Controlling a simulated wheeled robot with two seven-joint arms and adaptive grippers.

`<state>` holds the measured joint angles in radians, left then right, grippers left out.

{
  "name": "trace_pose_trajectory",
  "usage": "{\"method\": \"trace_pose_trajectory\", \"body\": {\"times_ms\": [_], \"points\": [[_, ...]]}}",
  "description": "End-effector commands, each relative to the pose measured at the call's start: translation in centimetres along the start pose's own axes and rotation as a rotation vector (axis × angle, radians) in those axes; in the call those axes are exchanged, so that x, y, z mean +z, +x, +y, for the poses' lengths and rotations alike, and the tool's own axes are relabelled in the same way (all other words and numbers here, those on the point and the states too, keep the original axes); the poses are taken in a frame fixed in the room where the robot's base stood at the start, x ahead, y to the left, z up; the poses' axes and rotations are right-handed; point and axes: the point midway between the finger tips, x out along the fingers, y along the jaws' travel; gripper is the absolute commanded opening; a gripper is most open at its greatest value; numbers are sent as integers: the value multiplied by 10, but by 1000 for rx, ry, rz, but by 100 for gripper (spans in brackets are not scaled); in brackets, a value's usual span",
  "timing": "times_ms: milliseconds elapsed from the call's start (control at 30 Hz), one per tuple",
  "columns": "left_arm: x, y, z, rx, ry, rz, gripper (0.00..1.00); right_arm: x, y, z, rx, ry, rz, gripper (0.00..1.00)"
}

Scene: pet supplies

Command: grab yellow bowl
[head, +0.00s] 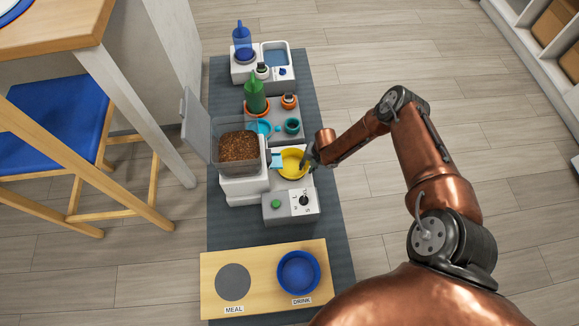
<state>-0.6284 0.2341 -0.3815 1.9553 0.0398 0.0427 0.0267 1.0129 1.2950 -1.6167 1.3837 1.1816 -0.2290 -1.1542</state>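The yellow bowl (291,164) sits under the spout of the food dispenser (238,170), on the dispenser's white base. My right gripper (308,163) is at the bowl's right rim, with its dark fingers small in the view. I cannot tell whether the fingers are closed on the rim or only beside it. The dispenser's clear bin holds brown kibble, and its grey lid stands open at the left. My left gripper is not in view.
A wooden board (265,258) in front has a grey MEAL circle (233,282) and a blue bowl (298,272) at DRINK. Behind stand a green bottle (255,94) and a blue bottle (242,38). A table and blue chair (50,120) are left; floor at right is clear.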

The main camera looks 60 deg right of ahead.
Motion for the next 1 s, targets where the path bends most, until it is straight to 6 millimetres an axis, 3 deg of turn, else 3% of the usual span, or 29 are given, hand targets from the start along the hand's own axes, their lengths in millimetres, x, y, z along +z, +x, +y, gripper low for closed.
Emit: {"method": "trace_pose_trajectory", "body": {"times_ms": [233, 567, 1000], "points": [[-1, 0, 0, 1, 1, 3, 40, 0, -1, 1, 2, 0, 0, 22], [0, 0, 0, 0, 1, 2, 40, 0, 0, 1, 1, 0, 0, 0], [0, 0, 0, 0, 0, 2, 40, 0, -1, 1, 2, 0, 0, 0]]}}
